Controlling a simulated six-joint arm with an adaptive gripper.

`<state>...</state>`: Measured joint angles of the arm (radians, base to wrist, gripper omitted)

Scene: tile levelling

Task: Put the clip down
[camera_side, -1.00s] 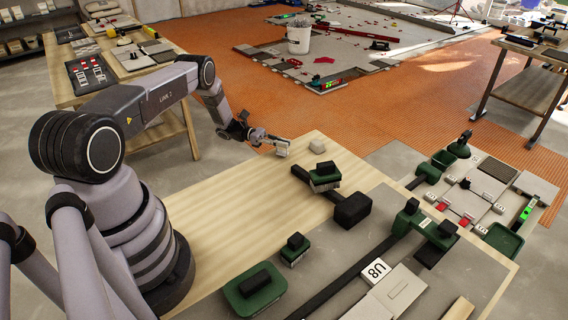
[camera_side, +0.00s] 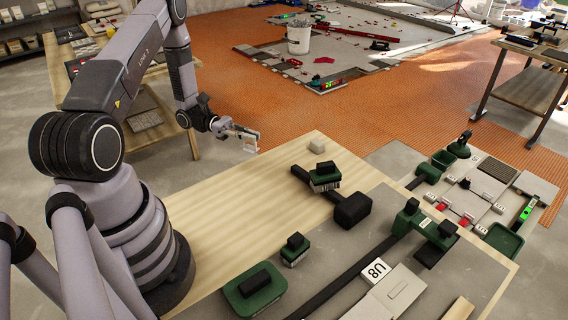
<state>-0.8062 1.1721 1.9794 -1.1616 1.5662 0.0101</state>
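My gripper (camera_side: 240,133) is left of the wooden table's far corner, above the floor and clear of the tabletop. A small pale piece, seemingly the clip (camera_side: 251,145), sits at its fingertips and hangs downward. The gripper looks shut on it, though the fingers are small in this view and partly hidden by the piece.
The wooden table (camera_side: 215,205) has bare wood near my base. A second table (camera_side: 150,115) is behind my arm.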

